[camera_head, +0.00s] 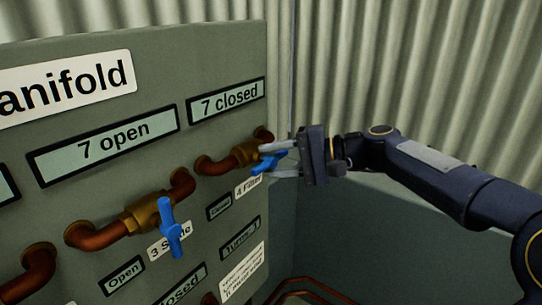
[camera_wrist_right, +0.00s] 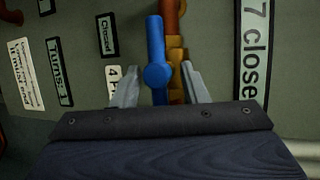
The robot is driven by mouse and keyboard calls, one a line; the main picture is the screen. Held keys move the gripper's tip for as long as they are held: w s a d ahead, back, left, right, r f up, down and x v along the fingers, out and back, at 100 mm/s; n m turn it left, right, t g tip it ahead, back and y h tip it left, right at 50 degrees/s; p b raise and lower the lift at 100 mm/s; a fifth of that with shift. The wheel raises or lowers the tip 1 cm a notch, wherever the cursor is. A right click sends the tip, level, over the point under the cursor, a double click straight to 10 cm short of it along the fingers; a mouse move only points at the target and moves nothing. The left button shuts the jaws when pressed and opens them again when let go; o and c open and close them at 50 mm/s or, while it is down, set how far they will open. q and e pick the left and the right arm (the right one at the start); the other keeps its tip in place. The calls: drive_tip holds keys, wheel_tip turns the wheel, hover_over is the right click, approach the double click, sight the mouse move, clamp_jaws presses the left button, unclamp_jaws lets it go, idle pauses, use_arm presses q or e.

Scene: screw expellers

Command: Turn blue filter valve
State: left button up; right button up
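The blue filter valve handle (camera_head: 265,163) sits on a copper and brass pipe (camera_head: 243,153) beside the "4 Filter" label (camera_head: 248,186). My right gripper (camera_head: 284,158) reaches in from the right, its fingers at this handle. In the right wrist view the blue handle (camera_wrist_right: 157,66) stands between the two open fingertips (camera_wrist_right: 158,85), with gaps visible on both sides. The brass valve body (camera_wrist_right: 176,60) is just behind it. A display above reads "7 closed" (camera_head: 227,101). My left gripper is not in view.
A second blue valve handle (camera_head: 169,228), on pipe 3, stands to the left under a "7 open" display (camera_head: 105,146). The green manifold panel (camera_head: 185,60) fills the left. Corrugated walls (camera_head: 420,70) stand behind. Copper pipes (camera_head: 310,285) run low at the bottom.

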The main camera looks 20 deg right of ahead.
drive_tip(key=shift+w+a+f, duration=0.15)
drive_tip(key=shift+w+a, duration=0.05)
drive_tip(key=shift+a, duration=0.3)
drive_tip(key=shift+c, duration=0.3)
clamp_jaws()
